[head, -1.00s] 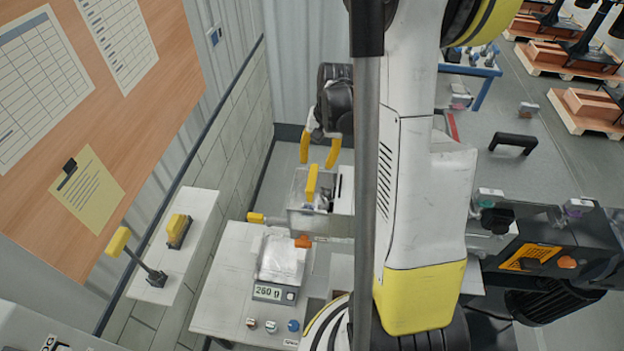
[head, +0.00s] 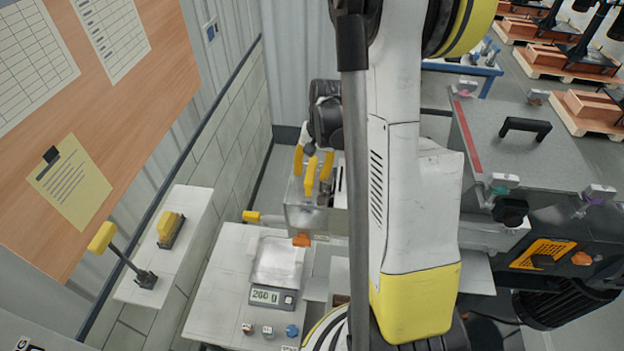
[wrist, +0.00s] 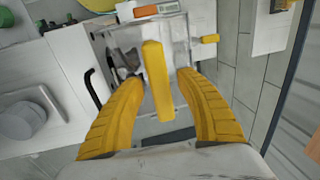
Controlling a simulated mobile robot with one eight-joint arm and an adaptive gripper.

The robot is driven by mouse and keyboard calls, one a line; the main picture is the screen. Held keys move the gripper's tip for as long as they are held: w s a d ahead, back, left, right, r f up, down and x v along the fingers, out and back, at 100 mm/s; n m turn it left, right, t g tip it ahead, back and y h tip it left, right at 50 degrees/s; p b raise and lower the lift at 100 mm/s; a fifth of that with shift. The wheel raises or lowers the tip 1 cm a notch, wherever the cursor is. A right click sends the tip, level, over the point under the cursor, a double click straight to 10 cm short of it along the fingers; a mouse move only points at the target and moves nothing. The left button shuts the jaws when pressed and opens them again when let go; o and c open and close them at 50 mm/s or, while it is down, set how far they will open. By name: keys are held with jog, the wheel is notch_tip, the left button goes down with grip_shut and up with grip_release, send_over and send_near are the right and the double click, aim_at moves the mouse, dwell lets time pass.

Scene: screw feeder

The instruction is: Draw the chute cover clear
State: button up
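A clear-sided box, which looks like the chute housing (head: 304,217), stands beyond the scale. A yellow bar handle (head: 311,176) stands up from its top; I take it to be on the chute cover. In the wrist view the yellow handle (wrist: 155,75) runs down the middle over the clear top (wrist: 126,38). My gripper (head: 313,163) is open over the box. In the wrist view, one finger of my gripper (wrist: 159,80) is on each side of the handle, with gaps showing. Dark contents show through the clear top. The arm hides the box's right side in the head view.
A scale (head: 272,296) reading 260 stands on the white bench in front, with several coloured buttons near it. A yellow-ended lever (head: 128,255) and a yellow-topped block (head: 171,229) are on the left ledge. A grey machine with a black handle (head: 525,127) is at the right.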

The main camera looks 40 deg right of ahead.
aim_at(309, 169)
grip_shut()
jog(key=shift+r, duration=0.2)
jog(key=shift+r, duration=0.4)
jog(key=shift+r+p, duration=1.05)
jog(key=shift+r, duration=0.65)
